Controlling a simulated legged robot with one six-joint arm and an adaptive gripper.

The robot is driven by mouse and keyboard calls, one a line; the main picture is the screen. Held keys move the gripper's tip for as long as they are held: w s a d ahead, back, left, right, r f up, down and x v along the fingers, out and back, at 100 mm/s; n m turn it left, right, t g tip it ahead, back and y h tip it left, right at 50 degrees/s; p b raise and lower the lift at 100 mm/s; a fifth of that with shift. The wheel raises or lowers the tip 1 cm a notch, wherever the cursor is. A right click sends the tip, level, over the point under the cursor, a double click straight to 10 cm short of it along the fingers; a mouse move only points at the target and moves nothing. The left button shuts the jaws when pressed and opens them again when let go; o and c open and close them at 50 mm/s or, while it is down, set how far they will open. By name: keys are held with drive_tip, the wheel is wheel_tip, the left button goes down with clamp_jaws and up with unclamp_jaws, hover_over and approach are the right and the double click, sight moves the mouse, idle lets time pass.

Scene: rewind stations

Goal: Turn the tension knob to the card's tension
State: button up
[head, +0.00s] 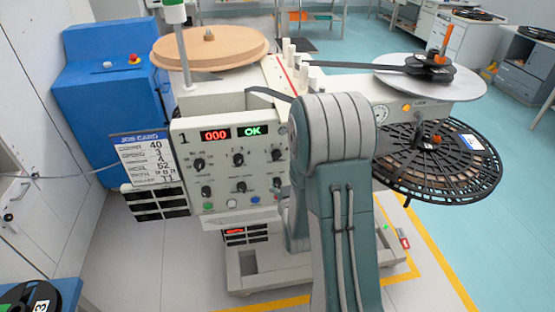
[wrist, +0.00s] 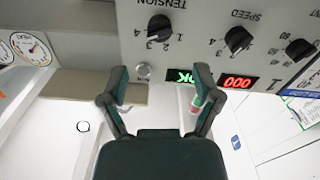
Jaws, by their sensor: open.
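The tension knob (wrist: 158,27) is a black dial on the beige panel, seen upside down in the wrist view under its TENSION label, with small numbers around it. I cannot tell clearly which number it points to. In the head view the same knob (head: 276,154) is at the right of the upper knob row. The job card (head: 147,158) hangs at the panel's left; 40, 3, 4 and 52 are legible, but its row labels are blurred. My gripper (wrist: 160,92) is open and empty, its fingers apart from the tension knob. In the head view my arm hides it.
The speed knob (wrist: 238,38) sits beside the tension knob, with another knob (wrist: 299,49) further right. A red 000 display (head: 215,135) and green OK display (head: 251,130) are above the knobs. A black reel (head: 470,190) projects at the right.

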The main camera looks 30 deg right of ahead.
sight(278, 160)
drive_tip(key=x, duration=0.9)
drive_tip(key=c, duration=1.1)
